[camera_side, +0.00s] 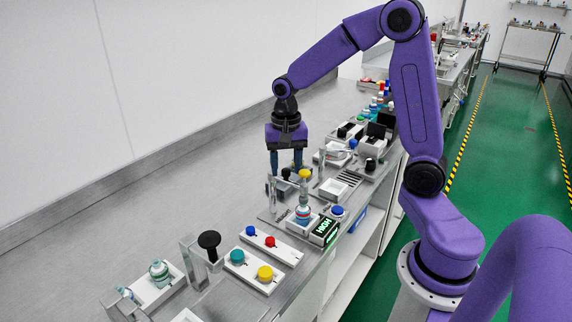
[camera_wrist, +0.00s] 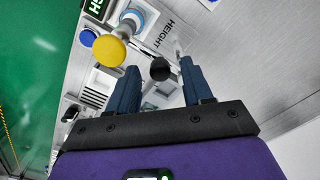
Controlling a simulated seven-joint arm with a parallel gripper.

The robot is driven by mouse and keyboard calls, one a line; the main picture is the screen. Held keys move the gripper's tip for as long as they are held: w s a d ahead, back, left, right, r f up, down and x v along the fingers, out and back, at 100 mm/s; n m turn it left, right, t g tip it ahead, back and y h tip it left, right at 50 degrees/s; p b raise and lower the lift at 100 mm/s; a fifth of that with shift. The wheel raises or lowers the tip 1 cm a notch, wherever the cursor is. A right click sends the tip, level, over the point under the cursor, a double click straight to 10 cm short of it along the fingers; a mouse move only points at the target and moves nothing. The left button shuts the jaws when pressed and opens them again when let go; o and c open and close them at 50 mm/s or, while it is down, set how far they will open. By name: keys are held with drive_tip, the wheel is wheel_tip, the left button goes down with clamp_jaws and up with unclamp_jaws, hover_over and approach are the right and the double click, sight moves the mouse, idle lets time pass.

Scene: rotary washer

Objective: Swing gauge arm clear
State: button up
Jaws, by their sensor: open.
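My gripper (camera_side: 286,168) points down over the bench, its two blue fingers apart and empty. A black round knob (camera_side: 287,173) shows between and below the fingertips. In the wrist view the black knob (camera_wrist: 160,69) lies between the two finger tips (camera_wrist: 158,66); whether it touches either finger I cannot tell. It appears to belong to the gauge at the station marked HEIGHT; most of the gauge arm is hidden or too small to make out.
A blue button (camera_side: 337,210) sits by the display. A slotted white block (camera_side: 334,188) and other stations stand behind. Nearer are coloured-button panels (camera_side: 262,262) and another black knob (camera_side: 209,240) on a stand. The bench is bare toward the left wall.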

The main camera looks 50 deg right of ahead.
drive_tip(key=shift+f, duration=0.1)
clamp_jaws()
drive_tip(key=shift+d, duration=0.1)
drive_tip(key=shift+w+d+n, duration=0.45)
drive_tip(key=shift+d+n, duration=0.2)
drive_tip(key=shift+n, duration=1.5)
drive_tip(key=shift+w+d+n, duration=0.45)
drive_tip(key=shift+d+n, duration=0.2)
drive_tip(key=shift+n, duration=1.55)
drive_tip(key=shift+w+d+n, duration=0.45)
drive_tip(key=shift+d+n, duration=0.2)
drive_tip(key=shift+n, duration=1.5)
unclamp_jaws()
